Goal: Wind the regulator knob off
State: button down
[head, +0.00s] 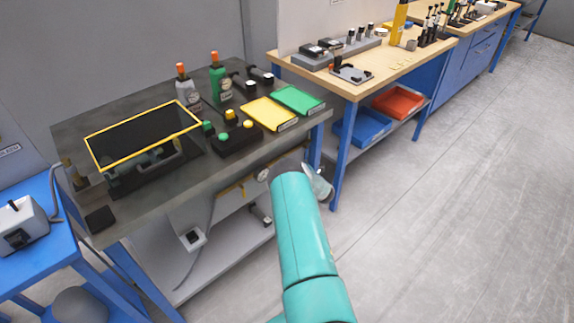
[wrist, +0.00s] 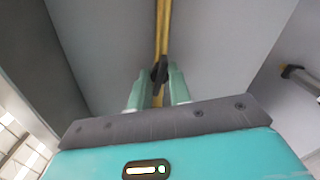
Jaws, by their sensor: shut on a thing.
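The regulator knob (wrist: 158,72) is a small dark knob on a yellow pipe (wrist: 163,25) in the wrist view. My gripper (wrist: 160,78) has its two pale green fingers on either side of the knob, shut on it. In the head view my teal arm reaches to the front of the grey bench, and its wrist hides the fingers and the knob. Part of the yellow pipe shows under the bench top in the head view (head: 232,189). I cannot tell how far the knob is turned.
The grey bench (head: 70,140) carries a yellow-framed black panel (head: 145,135), a green bottle (head: 219,78), a button box (head: 237,137) and yellow and green trays. A wooden bench (head: 375,72) stands behind to the right. The floor (head: 450,220) at right is clear.

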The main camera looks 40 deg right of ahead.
jog(key=shift+n, duration=1.1)
jog(key=c, duration=1.3)
grip_release()
jog(key=s, duration=1.3)
jog(key=shift+s+d, duration=0.15)
jog(key=shift+s, duration=0.25)
